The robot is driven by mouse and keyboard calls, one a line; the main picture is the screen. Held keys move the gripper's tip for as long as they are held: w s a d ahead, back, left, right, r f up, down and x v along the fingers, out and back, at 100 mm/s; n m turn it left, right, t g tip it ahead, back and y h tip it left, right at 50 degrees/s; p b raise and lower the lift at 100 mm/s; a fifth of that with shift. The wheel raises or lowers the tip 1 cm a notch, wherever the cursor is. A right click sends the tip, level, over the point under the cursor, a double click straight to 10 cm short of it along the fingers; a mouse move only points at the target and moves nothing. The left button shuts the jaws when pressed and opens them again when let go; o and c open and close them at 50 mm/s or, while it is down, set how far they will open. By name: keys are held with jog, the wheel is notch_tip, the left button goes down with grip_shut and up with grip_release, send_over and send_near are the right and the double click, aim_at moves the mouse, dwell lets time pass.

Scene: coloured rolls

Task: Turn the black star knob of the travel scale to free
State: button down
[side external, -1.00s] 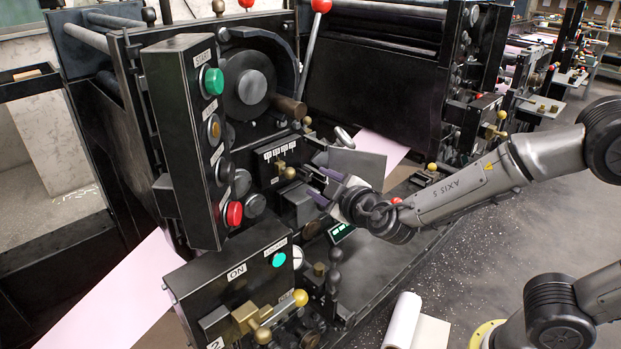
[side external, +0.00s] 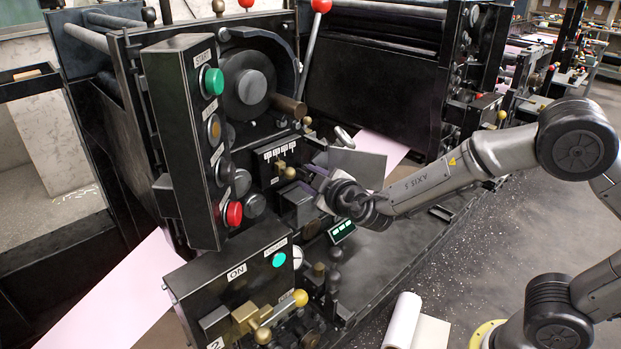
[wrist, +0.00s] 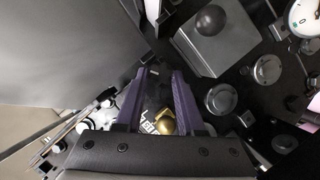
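My gripper (wrist: 161,74) shows in the wrist view as two purple fingers with a dark gap between them. It looks open, and nothing held can be made out. In the side external view my gripper (side external: 309,174) is close to the machine, just right of a small labelled panel (side external: 268,155) with a row of white tags and a brass ball (side external: 290,173). In the wrist view a brass ball (wrist: 165,122) and white tags show between the finger bases. I cannot pick out the black star knob or the travel scale for certain; the area between the fingers is dark.
A grey plate (side external: 358,167) stands just behind my gripper. A dark block with a round knob (wrist: 211,20) lies close to the fingers. The button box (side external: 184,140) is on the left, and the ON box (side external: 232,275) is below. A lit display (side external: 342,231) sits below my wrist.

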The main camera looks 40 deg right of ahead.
dwell(0.4)
jog(key=n, duration=0.1)
jog(key=n+t+h, duration=0.1)
jog(key=n, duration=0.1)
jog(key=n+h, duration=0.1)
jog(key=shift+a+f+n, duration=0.2)
jog(key=shift+f+n, duration=0.1)
jog(key=n, duration=0.1)
jog(key=n+t, duration=0.1)
jog(key=n, duration=0.1)
jog(key=n+t+h, duration=0.1)
jog(key=n, duration=0.1)
jog(key=shift+f, duration=0.25)
jog(key=shift+n+t, duration=0.3)
jog(key=shift+n, duration=0.1)
jog(key=c, duration=0.8)
grip_release()
jog(key=v, duration=1.3)
jog(key=shift+s, duration=0.4)
